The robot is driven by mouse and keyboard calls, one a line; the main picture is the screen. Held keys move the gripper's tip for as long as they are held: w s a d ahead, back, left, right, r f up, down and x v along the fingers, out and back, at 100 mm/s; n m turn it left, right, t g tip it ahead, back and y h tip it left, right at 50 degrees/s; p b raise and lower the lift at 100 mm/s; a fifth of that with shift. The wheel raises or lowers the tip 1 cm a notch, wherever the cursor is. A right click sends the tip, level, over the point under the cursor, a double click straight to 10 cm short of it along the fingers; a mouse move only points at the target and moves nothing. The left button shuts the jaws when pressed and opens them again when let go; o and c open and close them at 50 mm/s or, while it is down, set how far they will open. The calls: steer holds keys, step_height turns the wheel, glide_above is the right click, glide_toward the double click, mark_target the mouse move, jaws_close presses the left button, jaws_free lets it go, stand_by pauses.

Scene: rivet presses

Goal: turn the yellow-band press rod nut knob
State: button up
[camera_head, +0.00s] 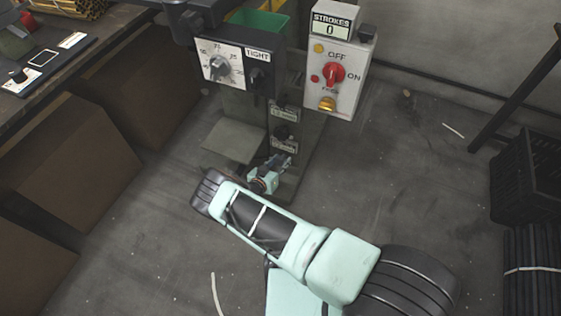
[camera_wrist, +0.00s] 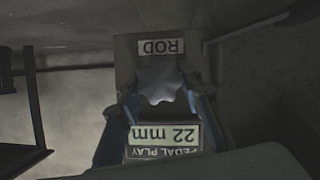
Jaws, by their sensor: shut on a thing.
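The rod nut knob (camera_wrist: 158,80) is a grey lobed knob just beside the ROD label (camera_wrist: 161,47), which appears upside down in the wrist view. My gripper (camera_wrist: 160,92) has a finger on each side of the knob and is shut on it. In the head view my gripper (camera_head: 270,176) reaches the low part of the press column (camera_head: 306,131), where the knob is hidden behind its fingers. A display (camera_wrist: 163,134) reading 22 mm, with PEDAL PLAY beside it, is close to the knob. I cannot make out a yellow band.
Above on the press are a dial panel (camera_head: 222,68) marked TIGHT, a control box (camera_head: 334,76) with a red switch, and a STROKES counter (camera_head: 331,26) showing 0. A bench (camera_head: 63,52) is at left, a black crate (camera_head: 527,178) at right. Floor between is mostly clear.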

steer(key=shift+m, duration=0.3)
steer(key=m+y+p, duration=0.1)
steer(key=m+y, duration=0.1)
steer(key=shift+d+m+t+p, duration=0.15)
steer(key=shift+m+t+p, duration=0.15)
steer(key=shift+t+p, duration=0.1)
steer(key=m+y, duration=0.2)
steer(key=m, duration=0.1)
steer(key=shift+s+d+f+t, duration=0.1)
steer(key=shift+t, duration=0.3)
steer(key=m+t+y, duration=0.1)
steer(key=m, duration=0.1)
steer(key=shift+d+f+m+b, duration=0.1)
steer(key=shift+f+m+b, duration=0.05)
steer(key=shift+m+b, duration=0.2)
steer(key=m+t+y+b, duration=0.1)
steer(key=m+t, duration=0.1)
steer(key=m, duration=0.2)
steer(key=o, duration=1.2)
steer(key=shift+c, duration=0.2)
